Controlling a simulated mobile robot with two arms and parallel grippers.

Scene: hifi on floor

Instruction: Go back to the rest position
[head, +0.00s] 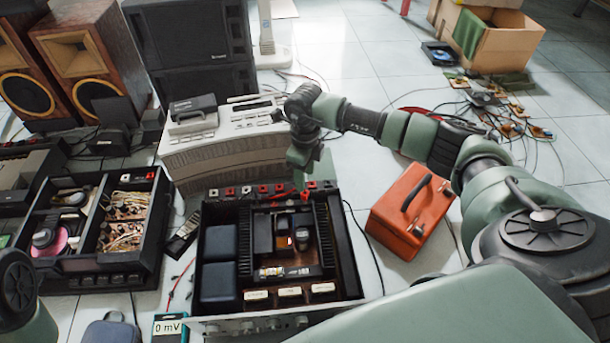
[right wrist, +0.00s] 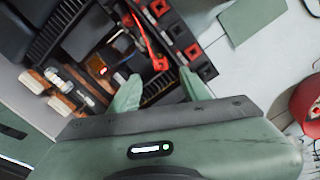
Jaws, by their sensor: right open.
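My right gripper (head: 308,188) hangs over the back edge of the opened amplifier (head: 345,255) on the floor. In the right wrist view its two green fingers (right wrist: 160,90) are apart, with nothing between them that I can make out. Below them are the amplifier's circuit parts, a small red light (right wrist: 102,71) and a red lead (right wrist: 150,40) near the black and red terminals (right wrist: 182,40). I cannot tell whether the fingers touch anything. My left gripper is out of view; only a part of my left arm shows at the left edge.
A light-grey device (head: 225,150) stands close behind the amplifier. An orange box (head: 410,212) with a handle is to its right, under my right arm. Another opened unit (head: 90,265) lies left. Speakers (head: 85,65) stand at the back left. Loose cables and a cardboard box (head: 500,42) are at the back right.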

